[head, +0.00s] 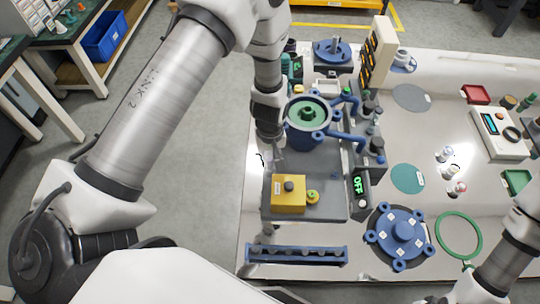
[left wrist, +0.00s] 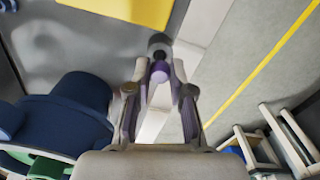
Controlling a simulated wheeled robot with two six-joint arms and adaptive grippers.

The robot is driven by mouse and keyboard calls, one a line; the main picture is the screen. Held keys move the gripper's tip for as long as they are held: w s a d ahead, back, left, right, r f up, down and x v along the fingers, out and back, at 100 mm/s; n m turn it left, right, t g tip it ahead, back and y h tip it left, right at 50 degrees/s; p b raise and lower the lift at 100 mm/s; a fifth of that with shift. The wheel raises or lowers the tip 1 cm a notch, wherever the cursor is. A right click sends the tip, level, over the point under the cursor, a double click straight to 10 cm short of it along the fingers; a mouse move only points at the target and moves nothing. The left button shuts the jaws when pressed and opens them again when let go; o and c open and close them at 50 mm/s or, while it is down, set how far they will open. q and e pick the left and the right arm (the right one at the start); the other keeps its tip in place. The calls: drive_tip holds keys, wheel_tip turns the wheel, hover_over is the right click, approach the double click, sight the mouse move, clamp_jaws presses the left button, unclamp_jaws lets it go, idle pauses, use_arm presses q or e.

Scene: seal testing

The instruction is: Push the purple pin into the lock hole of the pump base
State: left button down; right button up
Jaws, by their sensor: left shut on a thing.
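The pump base (head: 297,133) is a blue round vessel with a green inside, standing on a grey plate in the head view. Its blue side also shows at the left of the left wrist view (left wrist: 75,112). My left gripper (head: 277,157) is low beside the vessel, on its left side. In the left wrist view it (left wrist: 159,84) is shut on the purple pin (left wrist: 158,77). A dark round part (left wrist: 159,44) shows just beyond the pin; I cannot tell whether they touch. The lock hole cannot be made out. My right gripper is out of view.
A yellow box (head: 287,203) with a dark knob stands on the plate (head: 331,207) in front. A blue rack (head: 297,254), a blue lobed cover (head: 401,236) and a green ring (head: 440,231) lie nearer. Pipes and an OFF display (head: 360,184) crowd the vessel's right side.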

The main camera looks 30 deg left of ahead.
use_arm(q)
drive_tip(key=shift+f, duration=0.25)
drive_tip(key=c, duration=1)
unclamp_jaws()
drive_tip(key=shift+o, duration=0.2)
drive_tip(key=shift+r, duration=0.1)
drive_tip(key=shift+r+p, duration=2.05)
drive_tip(key=shift+r, duration=0.4)
drive_tip(key=shift+f, duration=0.1)
